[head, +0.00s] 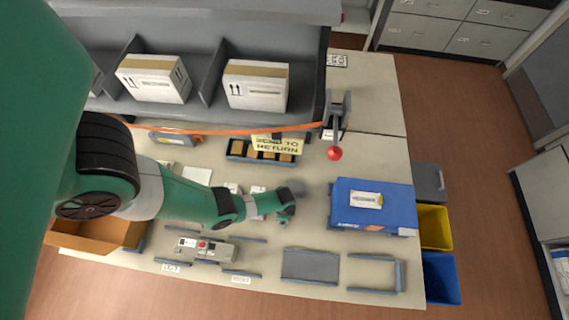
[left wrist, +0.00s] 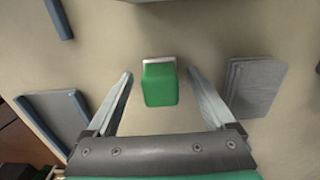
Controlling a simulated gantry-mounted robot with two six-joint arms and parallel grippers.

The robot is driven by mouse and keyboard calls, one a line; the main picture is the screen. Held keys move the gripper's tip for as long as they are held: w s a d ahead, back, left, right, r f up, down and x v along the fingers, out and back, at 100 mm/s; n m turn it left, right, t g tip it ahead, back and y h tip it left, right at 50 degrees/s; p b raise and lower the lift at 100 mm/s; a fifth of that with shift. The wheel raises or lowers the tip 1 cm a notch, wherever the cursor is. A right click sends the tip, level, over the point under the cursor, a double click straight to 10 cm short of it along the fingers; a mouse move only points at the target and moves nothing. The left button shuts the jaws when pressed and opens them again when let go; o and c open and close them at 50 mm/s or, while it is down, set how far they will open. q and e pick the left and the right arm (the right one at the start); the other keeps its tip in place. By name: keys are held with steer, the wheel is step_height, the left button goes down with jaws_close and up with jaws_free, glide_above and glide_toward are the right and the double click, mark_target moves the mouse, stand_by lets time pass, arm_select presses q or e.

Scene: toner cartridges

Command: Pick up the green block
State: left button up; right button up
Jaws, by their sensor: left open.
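The green block (left wrist: 160,84) shows in the left wrist view, on the pale table top, with a light grey strip along its far end. My left gripper (left wrist: 160,74) is open, with one finger on each side of the block and a visible gap on both sides. In the head view my left gripper (head: 289,209) is over the middle of the table, and I cannot make out the green block there. How high the fingers are above the table is hard to tell. My right gripper is in neither view.
A grey block (left wrist: 254,86) lies right of the fingers in the left wrist view. A large blue box (head: 350,213) stands right of my gripper. A grey tray (head: 310,264) lies near the front edge. A red-knobbed lever (head: 335,154) stands behind.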

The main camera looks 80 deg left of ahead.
arm_select(q)
steer(key=shift+f, duration=0.15)
jaws_close()
stand_by(0.4)
